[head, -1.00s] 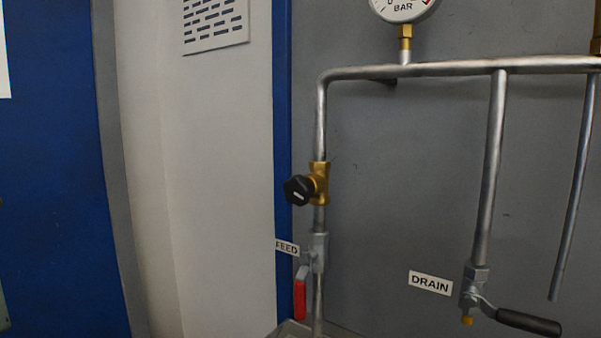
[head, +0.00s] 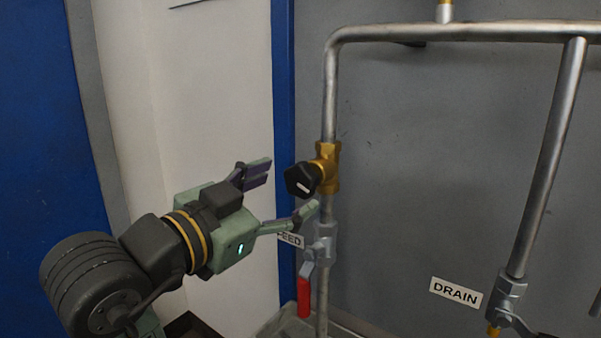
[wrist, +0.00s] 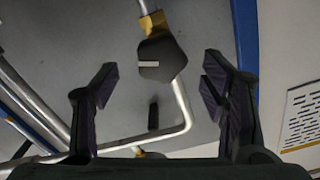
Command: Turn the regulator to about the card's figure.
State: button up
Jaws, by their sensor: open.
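The regulator is a brass body (head: 330,167) on the vertical pipe, with a black knob (head: 302,179) that carries a white pointer mark. In the wrist view the knob (wrist: 161,58) shows ahead of my jaws, between their lines. My gripper (head: 287,190) is open and empty, just left of the knob, one finger above and one below. It also shows in the wrist view (wrist: 158,84). The fingers look apart from the knob; the exact gap is hard to judge. No card figure is readable, and the gauge dial is out of view.
The FEED valve with its red handle (head: 304,291) hangs close below the regulator. The FEED label (head: 291,240) is partly hidden by my gripper. A DRAIN label (head: 456,292) and its valve (head: 506,296) are at the lower right. The grey panel between the pipes is clear.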

aim_at(296, 183)
jog(key=p+x, duration=0.1)
jog(key=x, duration=0.4)
jog(key=shift+w+d, duration=0.1)
jog(key=shift+w, duration=0.1)
jog(key=shift+c, duration=0.5)
